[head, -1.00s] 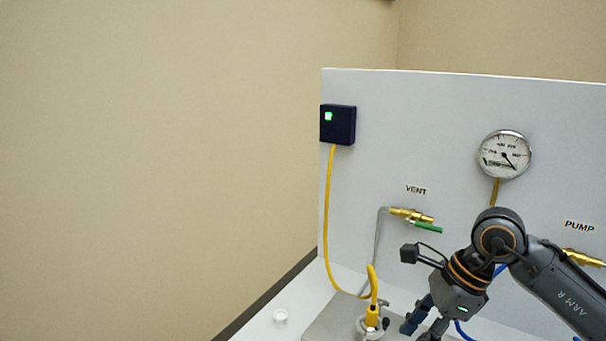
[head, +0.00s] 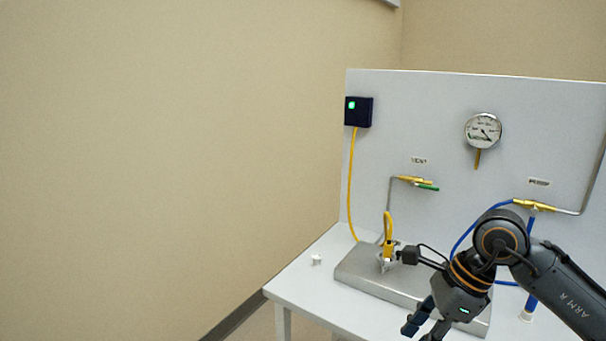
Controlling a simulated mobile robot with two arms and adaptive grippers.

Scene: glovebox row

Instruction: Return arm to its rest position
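My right arm (head: 565,288), marked ARM R, comes in from the lower right and bends down at its wrist. My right gripper (head: 428,328) points down and to the left, at the bottom edge of the view. It is in front of the bench, and its fingertips are partly cut off, so its opening is unclear. I see nothing held in it. My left arm and gripper are out of view.
A white bench (head: 300,289) carries a grey metal plate (head: 362,266) with a fitting and yellow cable (head: 352,190). The upright panel (head: 440,130) bears a gauge (head: 483,131), a green-handled valve (head: 415,182) and a blue hose (head: 478,222). Floor shows at lower left.

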